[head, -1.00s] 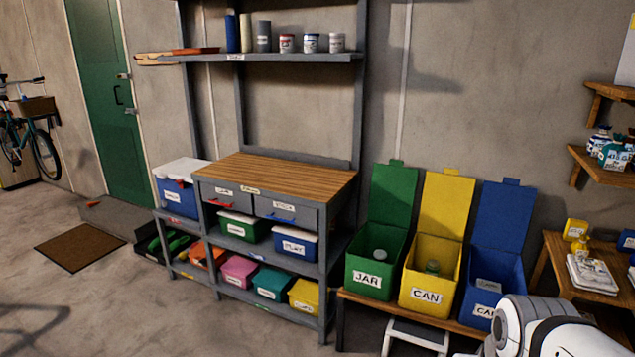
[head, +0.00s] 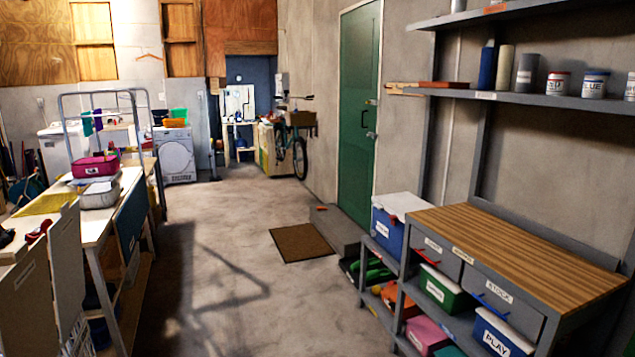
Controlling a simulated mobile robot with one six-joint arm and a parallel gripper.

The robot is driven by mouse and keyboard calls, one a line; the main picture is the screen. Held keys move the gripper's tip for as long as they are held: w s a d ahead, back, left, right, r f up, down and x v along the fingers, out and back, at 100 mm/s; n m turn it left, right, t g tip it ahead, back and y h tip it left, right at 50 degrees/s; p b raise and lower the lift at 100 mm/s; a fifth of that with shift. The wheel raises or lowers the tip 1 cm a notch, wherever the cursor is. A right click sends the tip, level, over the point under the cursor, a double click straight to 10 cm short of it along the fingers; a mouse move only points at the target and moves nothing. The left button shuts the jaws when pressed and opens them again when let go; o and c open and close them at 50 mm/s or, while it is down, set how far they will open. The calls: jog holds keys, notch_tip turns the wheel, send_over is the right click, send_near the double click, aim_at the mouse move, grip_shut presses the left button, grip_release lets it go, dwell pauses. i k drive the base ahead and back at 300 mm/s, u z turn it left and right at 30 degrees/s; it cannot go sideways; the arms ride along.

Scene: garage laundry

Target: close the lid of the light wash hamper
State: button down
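I cannot make out a hamper labelled as light wash in the head view. Two pale upright panels (head: 27,300) with small labels stand at the lower left, beside the long table; I cannot tell whether they are raised lids or something else, and their labels are too small to read. A washing machine (head: 58,150) and a dryer (head: 174,155) stand at the far back left. My gripper is not in view.
Free concrete floor (head: 225,220) runs down the middle, with a brown mat (head: 302,242) before the green door (head: 358,120). A long table (head: 130,180) lines the left. A wood-topped workbench (head: 520,255) with bins stands at right. A bicycle (head: 299,150) leans farther back.

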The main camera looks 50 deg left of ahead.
aim_at(65, 237)
jog(key=u, duration=2.95)
jog(key=i, duration=3.35)
jog(key=z, duration=0.3)
